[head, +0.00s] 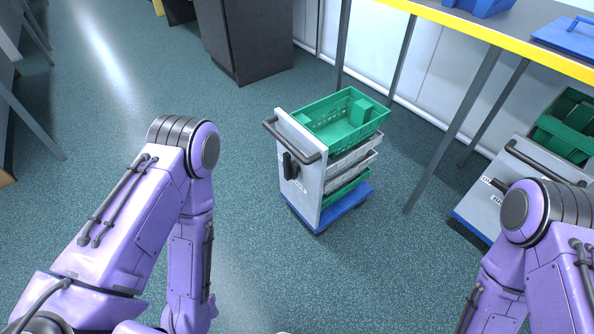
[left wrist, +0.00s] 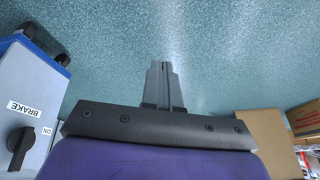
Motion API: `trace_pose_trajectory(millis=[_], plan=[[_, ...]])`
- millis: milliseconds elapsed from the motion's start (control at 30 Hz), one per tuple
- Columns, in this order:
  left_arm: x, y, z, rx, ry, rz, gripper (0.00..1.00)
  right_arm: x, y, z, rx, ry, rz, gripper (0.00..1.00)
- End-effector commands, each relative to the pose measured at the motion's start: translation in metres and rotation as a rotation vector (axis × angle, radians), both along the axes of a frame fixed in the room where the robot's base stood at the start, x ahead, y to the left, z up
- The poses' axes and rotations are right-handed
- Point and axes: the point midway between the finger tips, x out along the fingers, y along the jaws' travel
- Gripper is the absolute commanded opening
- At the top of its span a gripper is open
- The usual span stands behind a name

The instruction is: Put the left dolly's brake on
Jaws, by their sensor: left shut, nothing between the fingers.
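The left dolly (head: 303,185) stands on the floor in the middle of the head view, with a pale front panel, a dark push handle, a blue base and stacked crates. Its black brake knob (head: 290,166) is on the panel. In the left wrist view the knob (left wrist: 18,145) is at the left edge, near an ON label (left wrist: 46,131) and a BRAKE label (left wrist: 25,109); I cannot tell its exact setting. My left gripper (left wrist: 165,66) is shut and empty over bare floor, apart from the panel. My right gripper is out of view.
A second dolly (head: 478,207) stands at the right, partly behind my right arm. A yellow-edged table (head: 480,33) with grey legs is at the upper right. A dark cabinet (head: 245,45) stands at the back. Floor left of the left dolly is clear.

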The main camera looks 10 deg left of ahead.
Motion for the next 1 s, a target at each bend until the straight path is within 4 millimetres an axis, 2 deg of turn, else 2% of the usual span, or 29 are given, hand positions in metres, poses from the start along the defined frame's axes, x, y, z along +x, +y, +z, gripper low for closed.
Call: trace_pose_trajectory(millis=[67,167,267,300,367,400,500,600,700,800,1000], plan=[[0.001,0.0,-0.001,0.002,-0.002,-0.007,0.0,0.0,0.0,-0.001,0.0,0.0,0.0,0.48],[0.025,-0.004,-0.008,0.036,-0.044,-0.113,0.0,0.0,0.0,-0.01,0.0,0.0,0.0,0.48],[0.082,-0.02,-0.016,0.155,-0.146,-0.383,0.0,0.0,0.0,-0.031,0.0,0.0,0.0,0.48],[0.112,-0.029,-0.016,0.237,-0.199,-0.521,0.0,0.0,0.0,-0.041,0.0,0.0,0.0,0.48],[0.157,-0.048,-0.01,0.395,-0.278,-0.73,0.0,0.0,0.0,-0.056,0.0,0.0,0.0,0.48],[0.185,-0.061,-0.003,0.52,-0.324,-0.857,0.0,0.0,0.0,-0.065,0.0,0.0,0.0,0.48],[0.24,-0.096,0.022,0.858,-0.404,-1.104,0.0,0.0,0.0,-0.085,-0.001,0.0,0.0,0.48],[0.276,-0.127,0.05,1.178,-0.428,-1.24,0.0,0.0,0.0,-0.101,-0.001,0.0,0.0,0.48],[0.294,-0.149,0.073,1.417,-0.413,-1.296,0.0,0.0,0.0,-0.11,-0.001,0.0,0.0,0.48],[0.302,-0.161,0.087,1.552,-0.389,-1.312,0.0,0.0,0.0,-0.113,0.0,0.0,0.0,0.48],[0.304,-0.164,0.094,1.602,-0.372,-1.318,0.0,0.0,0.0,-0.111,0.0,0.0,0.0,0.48]])
